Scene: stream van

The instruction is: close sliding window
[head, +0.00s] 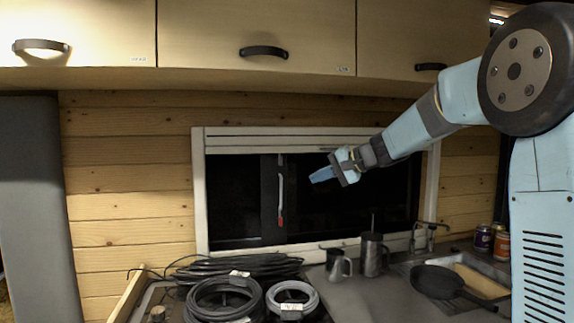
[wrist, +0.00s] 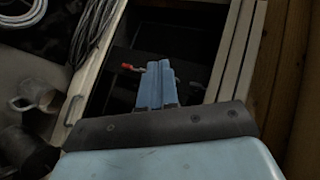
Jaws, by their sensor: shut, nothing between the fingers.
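The sliding window has a white frame (head: 199,190) set in the wood wall, with dark panes (head: 233,190). A dark vertical sash bar stands left of the middle, carrying a pale upright handle (head: 280,195) with a red lower end. The red end (wrist: 127,67) also shows in the wrist view, just left of my fingertips. My gripper (head: 321,175) is shut and empty, in front of the window and right of the handle in the head view. In the wrist view my gripper (wrist: 156,68) points at the dark pane. I cannot tell whether it touches the handle.
Coiled cables (head: 222,300) lie on the counter below the window. Metal jugs (head: 372,255) stand right of them, and a black pan (head: 437,281) sits near the sink. Overhead cabinets (head: 255,30) hang above.

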